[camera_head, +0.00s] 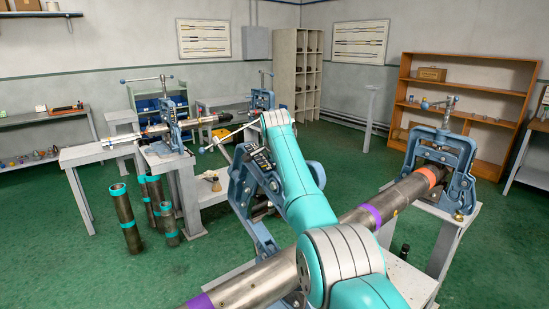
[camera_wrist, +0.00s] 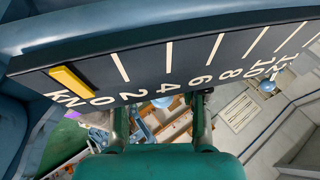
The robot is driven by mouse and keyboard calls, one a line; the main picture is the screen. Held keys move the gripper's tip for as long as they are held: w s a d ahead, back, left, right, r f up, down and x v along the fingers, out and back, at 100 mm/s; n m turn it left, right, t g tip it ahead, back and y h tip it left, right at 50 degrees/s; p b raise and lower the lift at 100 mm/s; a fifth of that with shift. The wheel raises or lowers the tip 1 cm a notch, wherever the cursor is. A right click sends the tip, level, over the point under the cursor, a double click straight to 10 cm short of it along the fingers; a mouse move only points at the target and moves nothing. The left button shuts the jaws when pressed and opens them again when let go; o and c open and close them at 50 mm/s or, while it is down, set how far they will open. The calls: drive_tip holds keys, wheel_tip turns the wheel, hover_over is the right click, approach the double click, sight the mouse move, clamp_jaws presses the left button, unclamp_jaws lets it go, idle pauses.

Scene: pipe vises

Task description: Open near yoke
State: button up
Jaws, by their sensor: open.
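In the wrist view a dark scale plate (camera_wrist: 170,75) marked kN fills the upper part, with a yellow pointer at 0. My gripper (camera_wrist: 162,106) is open, its fingers apart below the plate; I cannot tell whether they touch the yoke. In the head view my arm hides the gripper. A long steel pipe (camera_head: 262,285) with purple bands runs under my arm.
Another blue yoke (camera_head: 461,160) stands upright over the pipe's orange-banded end at right. More vises (camera_head: 172,125) stand at back left. Several dark pipes with teal bands (camera_head: 126,217) stand on the floor at left. Green floor is clear between the left bench and the middle vise.

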drive_tip(key=v, duration=1.1)
drive_tip(key=shift+s+r, duration=0.3)
